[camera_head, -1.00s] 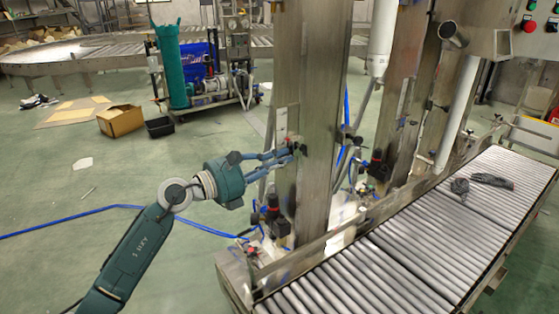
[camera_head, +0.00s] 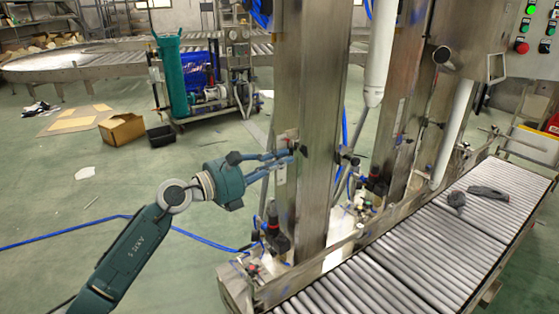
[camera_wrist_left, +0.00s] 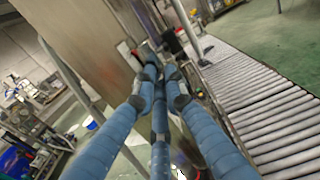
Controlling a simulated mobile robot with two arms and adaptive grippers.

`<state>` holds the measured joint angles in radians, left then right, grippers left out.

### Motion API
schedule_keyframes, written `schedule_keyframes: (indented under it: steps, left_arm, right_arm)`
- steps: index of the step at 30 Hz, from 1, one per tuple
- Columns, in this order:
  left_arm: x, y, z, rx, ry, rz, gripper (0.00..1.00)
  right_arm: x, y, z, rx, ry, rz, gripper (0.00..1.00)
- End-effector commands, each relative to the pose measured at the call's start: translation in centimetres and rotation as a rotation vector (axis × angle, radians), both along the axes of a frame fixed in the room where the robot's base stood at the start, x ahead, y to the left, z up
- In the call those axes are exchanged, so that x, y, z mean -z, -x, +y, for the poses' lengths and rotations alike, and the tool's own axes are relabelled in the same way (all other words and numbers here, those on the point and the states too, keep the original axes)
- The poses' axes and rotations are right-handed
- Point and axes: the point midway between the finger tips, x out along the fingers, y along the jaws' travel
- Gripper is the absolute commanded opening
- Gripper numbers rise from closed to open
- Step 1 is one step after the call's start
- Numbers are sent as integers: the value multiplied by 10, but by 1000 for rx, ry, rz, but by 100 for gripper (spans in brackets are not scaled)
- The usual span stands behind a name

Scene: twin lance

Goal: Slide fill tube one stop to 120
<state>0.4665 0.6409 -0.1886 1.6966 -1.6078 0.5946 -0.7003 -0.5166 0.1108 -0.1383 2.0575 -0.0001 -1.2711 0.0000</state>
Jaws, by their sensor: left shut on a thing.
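A white fill tube (camera_head: 380,55) hangs upright behind the near steel column (camera_head: 311,100), its rounded lower end clear of the conveyor. A second white tube (camera_head: 455,130) stands farther right. My left gripper (camera_head: 290,156) reaches in from the left, its blue fingers at the column's left edge beside a small pale plate (camera_head: 280,175). In the left wrist view the fingers (camera_wrist_left: 154,68) converge close to the steel column (camera_wrist_left: 85,45). The fingers are shut on a small part that they mostly hide; I cannot tell what it is. The 120 mark is not legible. My right gripper is not in view.
A roller conveyor (camera_head: 420,245) runs along the right, with dark objects (camera_head: 487,192) lying on it. Valves with black and red parts (camera_head: 275,232) stand at the column's foot. A blue hose (camera_head: 105,222) crosses the floor. Open green floor lies left of the column.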

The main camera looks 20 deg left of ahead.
Motion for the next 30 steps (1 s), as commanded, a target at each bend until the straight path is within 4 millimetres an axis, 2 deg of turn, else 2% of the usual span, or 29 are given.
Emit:
schedule_keyframes:
  steps: [1, 2, 4, 13, 17, 30]
  left_arm:
    - [-3, 1, -2, 3, 2, -5, 0]
    - [-3, 1, -2, 3, 2, -5, 15]
    - [-2, 1, -1, 3, 2, -5, 28]
    - [0, 1, 0, 1, 1, -1, 28]
    - [1, 8, 6, 0, -1, 1, 28]
    - [1, 76, 58, 2, -1, 2, 28]
  right_arm:
    - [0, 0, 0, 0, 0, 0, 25]
    - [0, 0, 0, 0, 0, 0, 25]
    - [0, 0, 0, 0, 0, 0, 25]
    - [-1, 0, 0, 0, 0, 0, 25]
    - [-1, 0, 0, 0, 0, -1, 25]
    - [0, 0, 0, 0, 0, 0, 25]
